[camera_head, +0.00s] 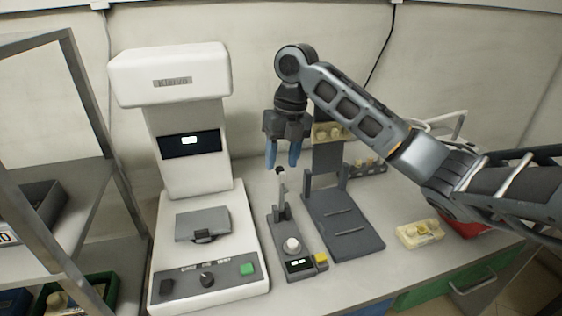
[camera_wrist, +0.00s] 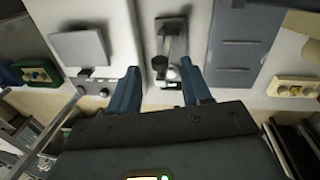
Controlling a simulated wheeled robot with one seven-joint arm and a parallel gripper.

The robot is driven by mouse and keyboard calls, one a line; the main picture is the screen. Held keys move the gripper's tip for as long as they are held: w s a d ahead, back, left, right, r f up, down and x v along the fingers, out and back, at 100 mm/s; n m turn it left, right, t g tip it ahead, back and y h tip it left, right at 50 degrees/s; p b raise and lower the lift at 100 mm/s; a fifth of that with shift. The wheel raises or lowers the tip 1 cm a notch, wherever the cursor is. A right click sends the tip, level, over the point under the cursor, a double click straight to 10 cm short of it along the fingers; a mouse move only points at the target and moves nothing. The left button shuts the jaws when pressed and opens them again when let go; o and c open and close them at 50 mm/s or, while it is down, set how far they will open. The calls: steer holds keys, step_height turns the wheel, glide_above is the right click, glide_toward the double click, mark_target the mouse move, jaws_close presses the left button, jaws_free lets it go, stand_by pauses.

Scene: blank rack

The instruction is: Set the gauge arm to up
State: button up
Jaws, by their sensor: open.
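The gauge (camera_head: 290,240) is a small grey stand on the bench, with a white round knob (camera_head: 292,245), a lit display and a yellow button at its front. Its thin pale arm (camera_head: 281,187) points upward in the head view and ends in a dark tip; its exact tilt is hard to tell. My gripper (camera_head: 282,162) is open and empty, pointing down with its blue fingers just above the arm's tip. I cannot tell whether they touch it. In the wrist view the gauge (camera_wrist: 171,38) lies ahead of and partly between the fingers (camera_wrist: 160,68).
A white press-like machine (camera_head: 167,215) with a grey plate stands close on the left. A dark grey fixture (camera_head: 343,225) stands close on the right. A cream block with knobs (camera_head: 420,233) and a red bin (camera_head: 462,229) are farther right. A metal shelf is far left.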

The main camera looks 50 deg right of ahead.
steer(key=shift+a+f, duration=0.15)
steer(key=shift+f, duration=0.65)
steer(key=shift+c, duration=0.3)
jaws_close()
